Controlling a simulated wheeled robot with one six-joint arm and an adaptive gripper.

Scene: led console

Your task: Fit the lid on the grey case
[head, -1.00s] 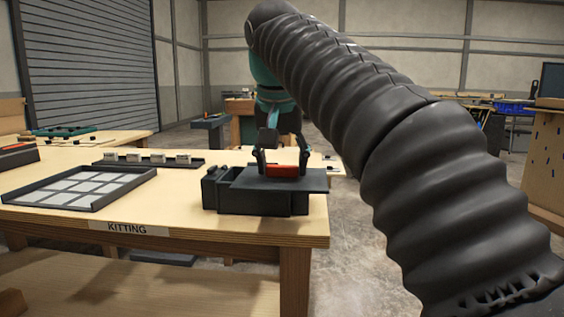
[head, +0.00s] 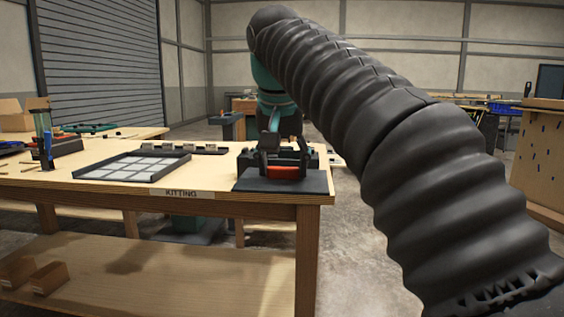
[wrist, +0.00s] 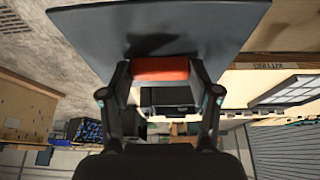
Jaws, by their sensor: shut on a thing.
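My gripper (head: 284,163) is shut on the red handle (head: 284,173) of a dark, flat lid (head: 248,182). In the wrist view the fingers clasp both ends of the handle (wrist: 160,69), and the lid's plate (wrist: 225,25) spreads across the top. The dark grey case (head: 246,158) stands on the table near its right end, behind the lid. The lid and my gripper hide much of the case. The lid appears held in front of the case near the table's front edge; the gap between them cannot be judged.
The kitting table (head: 215,180) carries a shallow tray (head: 128,167) with pale squares left of the case. A dark rack (head: 205,150) with small blocks lies behind it. A blue-and-black stand (head: 45,140) is at the far left. Bare tabletop lies between tray and lid.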

